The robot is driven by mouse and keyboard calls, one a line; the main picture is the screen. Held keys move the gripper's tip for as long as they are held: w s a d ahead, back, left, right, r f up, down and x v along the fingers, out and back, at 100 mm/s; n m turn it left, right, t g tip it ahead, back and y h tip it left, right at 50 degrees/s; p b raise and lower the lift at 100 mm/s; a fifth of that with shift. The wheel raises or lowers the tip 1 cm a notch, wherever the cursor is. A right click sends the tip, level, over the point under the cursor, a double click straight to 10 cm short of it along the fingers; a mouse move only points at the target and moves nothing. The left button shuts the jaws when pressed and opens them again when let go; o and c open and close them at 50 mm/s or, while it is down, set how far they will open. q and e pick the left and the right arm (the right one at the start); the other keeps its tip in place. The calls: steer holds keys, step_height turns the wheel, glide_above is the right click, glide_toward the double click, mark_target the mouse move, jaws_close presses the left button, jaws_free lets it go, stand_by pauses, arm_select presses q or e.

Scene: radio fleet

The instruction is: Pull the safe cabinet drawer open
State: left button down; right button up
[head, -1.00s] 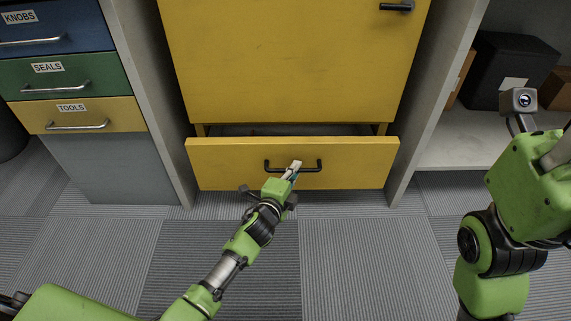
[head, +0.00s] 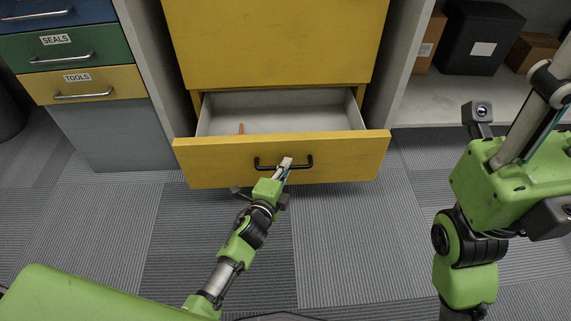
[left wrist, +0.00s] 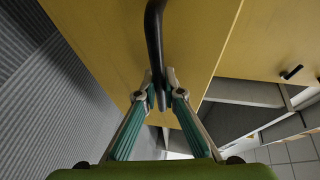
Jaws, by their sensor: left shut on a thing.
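The yellow safe cabinet (head: 275,45) stands at the top middle of the head view. Its bottom drawer (head: 215,163) is pulled well out, and its pale grey inside shows with a small orange thing (head: 241,128) in it. My left gripper (head: 286,163) is shut on the drawer's black bar handle (head: 262,167). In the left wrist view, the fingers (left wrist: 161,88) close on both sides of the black handle (left wrist: 154,40). My right arm is at the right of the head view, but its fingertips are not in view.
A drawer unit with blue, green and yellow drawers (head: 85,85) labelled SEALS and TOOLS stands at the left. A shelf (head: 425,105) at the right holds a black box (head: 481,38) and brown boxes (head: 530,50). The grey carpet (head: 340,230) before the drawer is clear.

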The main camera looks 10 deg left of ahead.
arm_select(q)
steer(key=c, duration=2.1)
jaws_free()
steer(key=shift+c, duration=0.2)
steer(key=shift+s, duration=0.1)
steer(key=v, duration=1.2)
